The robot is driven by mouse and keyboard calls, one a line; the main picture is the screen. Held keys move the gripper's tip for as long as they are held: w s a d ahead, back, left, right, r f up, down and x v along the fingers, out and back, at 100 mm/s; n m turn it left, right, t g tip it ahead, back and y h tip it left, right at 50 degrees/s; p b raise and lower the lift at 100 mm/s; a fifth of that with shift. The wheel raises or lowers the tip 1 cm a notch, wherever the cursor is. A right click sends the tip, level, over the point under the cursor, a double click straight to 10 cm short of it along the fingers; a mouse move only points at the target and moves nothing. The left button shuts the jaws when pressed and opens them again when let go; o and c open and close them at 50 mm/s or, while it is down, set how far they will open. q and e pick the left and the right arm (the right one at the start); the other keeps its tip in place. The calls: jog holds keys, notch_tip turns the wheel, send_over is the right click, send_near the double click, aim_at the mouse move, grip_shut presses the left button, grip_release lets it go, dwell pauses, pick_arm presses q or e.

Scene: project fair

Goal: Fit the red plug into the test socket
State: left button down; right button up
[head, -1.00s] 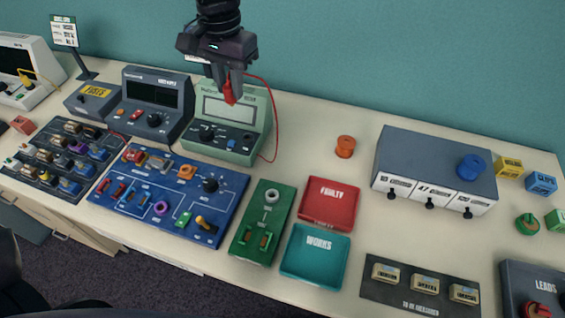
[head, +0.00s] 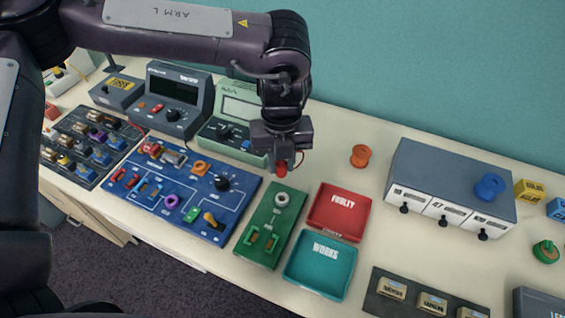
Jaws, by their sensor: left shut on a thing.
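My left gripper (head: 284,163) points down and is shut on the red plug (head: 282,169), which is mostly hidden between the fingers. The green test board (head: 258,224) lies on the bench in front of it. Its pale ring-shaped socket (head: 282,199) is near the board's far end. In the picture the plug is just above the socket, with a gap between them; its exact height is hard to tell. The green meter (head: 219,133) stands behind, partly hidden by my left arm. My right gripper is not in view.
The red FAULTY tray (head: 369,215) and teal WORKS tray (head: 346,281) stand right of the test board. The blue circuit board (head: 232,229) is to its left. An orange spool (head: 360,156) and a grey drawer unit (head: 445,176) are farther right.

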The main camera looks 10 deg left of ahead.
aim_at(282, 165)
pick_arm(q)
jog(key=shift+s+d+f+m, duration=0.15)
jog(key=shift+f+m, duration=0.15)
jog(key=shift+m, duration=0.2)
jog(key=shift+f, duration=0.15)
notch_tip(282, 165, down, 2)
jog(key=shift+f+b, duration=0.2)
jog(key=shift+b, duration=1)
notch_tip(282, 165, down, 3)
jog(key=shift+f+b, duration=0.1)
jog(key=shift+b, duration=1.1)
jog(key=shift+f+b, duration=0.3)
jog(key=shift+f, duration=0.25)
jog(key=shift+p, duration=0.3)
jog(key=shift+r, duration=0.1)
